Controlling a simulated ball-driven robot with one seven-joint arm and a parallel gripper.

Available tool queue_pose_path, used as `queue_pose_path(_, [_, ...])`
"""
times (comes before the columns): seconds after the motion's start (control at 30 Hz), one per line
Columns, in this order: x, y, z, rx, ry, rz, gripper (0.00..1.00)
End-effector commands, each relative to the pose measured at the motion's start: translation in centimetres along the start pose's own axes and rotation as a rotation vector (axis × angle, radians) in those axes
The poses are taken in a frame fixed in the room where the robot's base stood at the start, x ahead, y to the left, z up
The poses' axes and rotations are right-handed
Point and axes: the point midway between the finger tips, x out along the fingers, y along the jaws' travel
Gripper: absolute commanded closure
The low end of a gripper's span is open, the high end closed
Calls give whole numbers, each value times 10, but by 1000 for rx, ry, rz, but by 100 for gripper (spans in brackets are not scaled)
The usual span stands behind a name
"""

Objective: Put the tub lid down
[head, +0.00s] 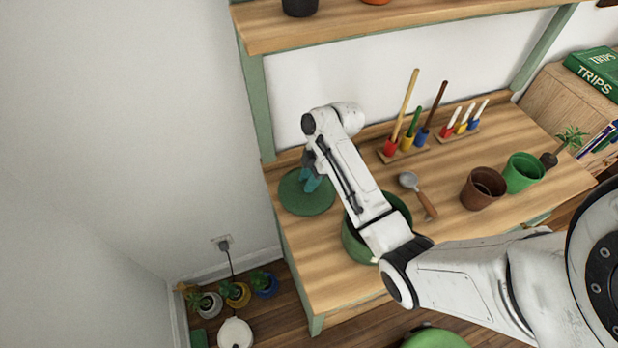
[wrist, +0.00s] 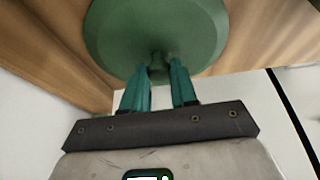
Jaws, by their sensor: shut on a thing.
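The tub lid (head: 306,200) is a round green disc with a small knob, at the left end of the wooden bench top (head: 330,271). It fills the upper middle of the wrist view (wrist: 155,28). My gripper (head: 312,178) is above the lid, and its teal fingers (wrist: 160,72) are closed on the knob. The lid looks level and close to the bench top; I cannot tell whether it touches. The green tub (head: 359,247) stands on the bench to the right of the lid, open and partly hidden behind my arm.
Racks of coloured tools (head: 407,148) line the back. The green shelf post (head: 257,110) rises behind the lid. The bench's left edge is close to the lid.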

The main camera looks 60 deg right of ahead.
Motion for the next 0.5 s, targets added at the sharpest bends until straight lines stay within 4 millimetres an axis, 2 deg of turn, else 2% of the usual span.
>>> queue_pose_path(0.13, [4,0,1,0,0,0,100])
queue_pose_path(0.17, [3,0,1,0,0,0,70])
queue_pose_path(0.4, [2,0,1,0,0,0,47])
queue_pose_path(0.5, [2,0,1,0,0,0,47])
